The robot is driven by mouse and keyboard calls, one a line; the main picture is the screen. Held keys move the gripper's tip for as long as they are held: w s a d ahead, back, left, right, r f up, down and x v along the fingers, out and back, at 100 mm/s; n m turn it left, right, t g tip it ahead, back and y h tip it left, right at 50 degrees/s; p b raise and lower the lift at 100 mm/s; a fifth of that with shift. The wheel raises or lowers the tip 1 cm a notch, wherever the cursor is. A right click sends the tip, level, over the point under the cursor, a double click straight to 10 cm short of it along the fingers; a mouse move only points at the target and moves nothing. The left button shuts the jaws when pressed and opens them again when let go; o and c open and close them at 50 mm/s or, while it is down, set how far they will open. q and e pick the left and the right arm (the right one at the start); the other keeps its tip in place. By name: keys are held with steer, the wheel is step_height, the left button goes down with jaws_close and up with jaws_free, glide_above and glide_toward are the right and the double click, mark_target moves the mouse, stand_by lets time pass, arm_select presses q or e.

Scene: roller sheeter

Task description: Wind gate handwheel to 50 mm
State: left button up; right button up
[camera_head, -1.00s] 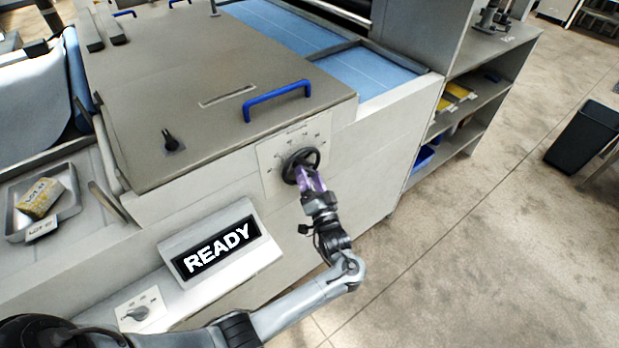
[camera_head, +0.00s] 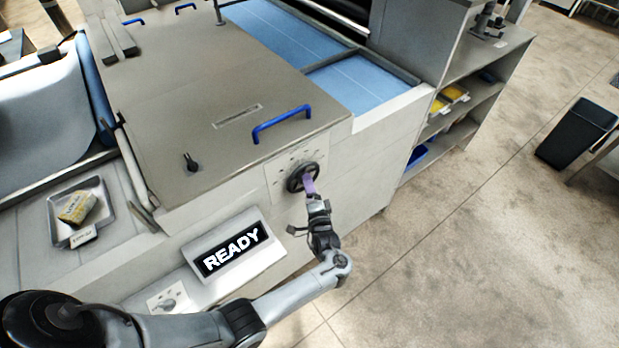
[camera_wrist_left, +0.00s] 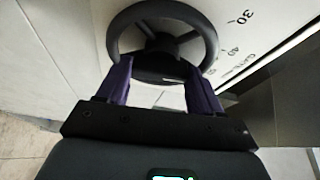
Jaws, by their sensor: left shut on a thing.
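The gate handwheel (camera_head: 296,181) is a black spoked wheel on a pale dial plate (camera_head: 274,183) on the front of the sheeter. My left gripper (camera_head: 309,184) is at the wheel with its purple fingers. My right gripper is out of view.
A READY display (camera_head: 234,248) stands left of the wheel, with a small knob panel (camera_head: 168,299) below it. A blue handle (camera_head: 281,122) is on the cover above. A metal tray (camera_head: 62,232) is at the left. Open floor lies to the right.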

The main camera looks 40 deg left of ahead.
arm_select(q)
steer(key=m+p, duration=0.2)
steer(key=shift+r+g+h+p, duration=0.3)
steer(key=shift+r+h+p, duration=0.05)
steer(key=shift+h, duration=0.05)
steer(key=shift+f+m+p, duration=0.15)
steer(key=shift+m+p, duration=0.75)
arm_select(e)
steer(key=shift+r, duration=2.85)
arm_select(q)
steer(key=shift+h, duration=0.3)
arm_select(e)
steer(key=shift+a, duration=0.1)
arm_select(q)
steer(key=shift+f, duration=0.1)
steer(key=o, duration=1)
steer(key=shift+o, duration=0.2)
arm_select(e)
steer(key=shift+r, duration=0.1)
